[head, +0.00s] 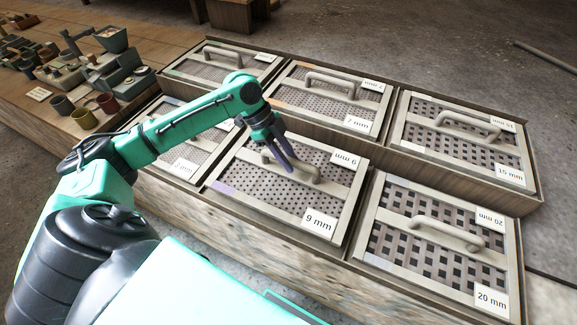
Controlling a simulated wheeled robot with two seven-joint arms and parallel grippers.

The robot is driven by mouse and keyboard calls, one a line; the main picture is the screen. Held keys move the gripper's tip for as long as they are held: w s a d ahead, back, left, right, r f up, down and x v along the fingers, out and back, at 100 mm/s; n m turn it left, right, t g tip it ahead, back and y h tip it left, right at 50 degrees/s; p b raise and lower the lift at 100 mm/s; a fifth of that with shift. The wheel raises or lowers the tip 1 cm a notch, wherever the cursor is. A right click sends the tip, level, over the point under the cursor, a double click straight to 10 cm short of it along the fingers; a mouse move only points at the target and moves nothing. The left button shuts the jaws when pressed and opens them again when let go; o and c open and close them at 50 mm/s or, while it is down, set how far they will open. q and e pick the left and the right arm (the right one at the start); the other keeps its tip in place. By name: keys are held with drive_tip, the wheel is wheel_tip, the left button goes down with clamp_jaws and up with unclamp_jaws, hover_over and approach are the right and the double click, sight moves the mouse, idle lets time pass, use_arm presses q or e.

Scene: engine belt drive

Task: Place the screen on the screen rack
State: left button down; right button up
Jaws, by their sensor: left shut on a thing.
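Several framed screens with mesh plates and bar handles sit in two rows on a wooden rack (230,228). My left gripper (289,166) is over the middle screen of the front row, the 9 mm screen (262,202), and is shut on its handle. This screen appears to lie in its place, though I cannot tell whether it is slightly raised. The 20 mm screen (437,262) lies to its right. The 15 mm screen (462,150) and the 7 mm screen (318,118) are in the back row. My right gripper is not in view.
A screen at the front left (183,150) is partly hidden by my left arm. A wooden workbench (30,137) at the left holds cups, a scale-like device (118,75) and small items. Bare floor lies behind the rack, with a rod (545,57) at the right.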

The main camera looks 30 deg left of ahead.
sight(266, 149)
use_arm(q)
wheel_tip(266, 149, down, 4)
drive_tip(key=shift+r, duration=0.25)
drive_tip(key=c, duration=0.7)
unclamp_jaws()
drive_tip(key=shift+f, duration=0.1)
drive_tip(key=v, duration=1.2)
